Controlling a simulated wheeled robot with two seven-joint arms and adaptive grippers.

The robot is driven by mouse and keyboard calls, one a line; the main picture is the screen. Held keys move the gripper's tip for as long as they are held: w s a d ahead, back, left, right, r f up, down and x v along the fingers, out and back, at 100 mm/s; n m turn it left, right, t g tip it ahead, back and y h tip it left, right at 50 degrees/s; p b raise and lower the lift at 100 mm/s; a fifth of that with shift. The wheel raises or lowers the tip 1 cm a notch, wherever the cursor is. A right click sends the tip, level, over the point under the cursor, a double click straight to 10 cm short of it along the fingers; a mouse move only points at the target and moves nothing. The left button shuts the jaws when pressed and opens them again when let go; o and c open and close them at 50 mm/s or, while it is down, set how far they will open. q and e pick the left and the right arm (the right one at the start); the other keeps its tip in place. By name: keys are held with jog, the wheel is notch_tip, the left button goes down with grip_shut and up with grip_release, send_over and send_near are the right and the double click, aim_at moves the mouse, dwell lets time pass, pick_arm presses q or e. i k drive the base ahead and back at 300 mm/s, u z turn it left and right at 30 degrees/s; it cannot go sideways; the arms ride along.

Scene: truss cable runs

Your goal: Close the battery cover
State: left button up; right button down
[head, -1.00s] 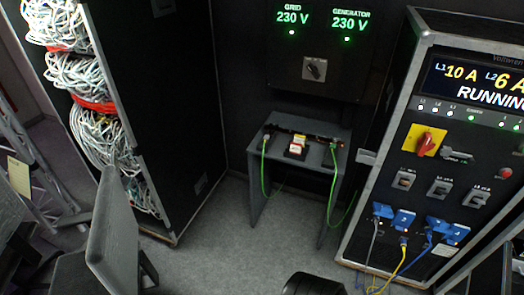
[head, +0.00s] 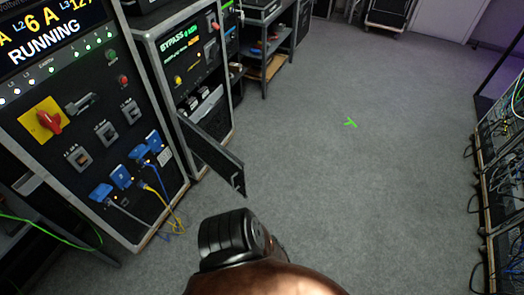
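A dark flat panel (head: 212,155), which looks like the battery cover, stands open at the front of the rack marked BYPASS (head: 187,50). It swings out to the right and toward me over the floor, with its left edge at the rack. Behind and above it, light-coloured units (head: 205,107) show in the rack's lower opening; the detail is too small to tell. Neither of my grippers is in view. A black and brown part of my own body fills the bottom middle and is well apart from the panel.
The power rack (head: 85,110) with the RUNNING display stands left, its blue plugs (head: 122,178) and cables hanging in front. Open grey floor (head: 330,190) lies right of the panel, with a green mark (head: 350,122). Racks with cables (head: 505,160) line the right edge.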

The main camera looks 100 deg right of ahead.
aim_at(230, 168)
jog(key=z, duration=2.75)
jog(key=i, duration=1)
jog(key=z, duration=1.75)
jog(key=k, duration=0.85)
jog(key=u, duration=1.35)
